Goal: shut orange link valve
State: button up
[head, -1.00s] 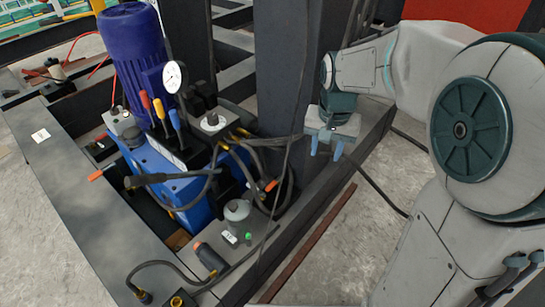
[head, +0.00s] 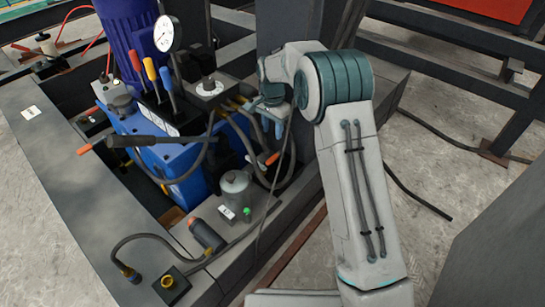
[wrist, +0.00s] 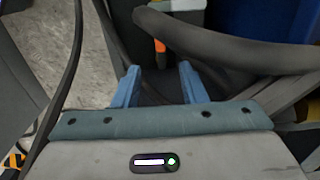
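A small orange lever (head: 271,158), which looks like the link valve's handle, sits among black hoses right of the blue pump unit in the head view. In the wrist view an orange tip (wrist: 160,46) shows ahead, roughly centred between the fingers. The valve body is mostly hidden by hoses. My gripper (head: 272,124) is above the lever in the head view, fingers pointing down. In the wrist view my gripper (wrist: 159,70) has its two blue fingers apart with nothing held between them. I see no contact with the lever.
A thick black hose (wrist: 225,45) crosses ahead of the fingers, and a thin cable (wrist: 72,80) hangs at left. The blue tank (head: 180,165) has several coloured levers and a gauge (head: 167,34). A dark steel column (head: 285,25) stands behind my gripper. Another orange-tipped handle (head: 84,150) is at far left.

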aim_at(273, 158)
notch_tip(273, 158, down, 12)
jog(key=b, duration=0.4)
jog(key=shift+b, duration=0.35)
grip_shut()
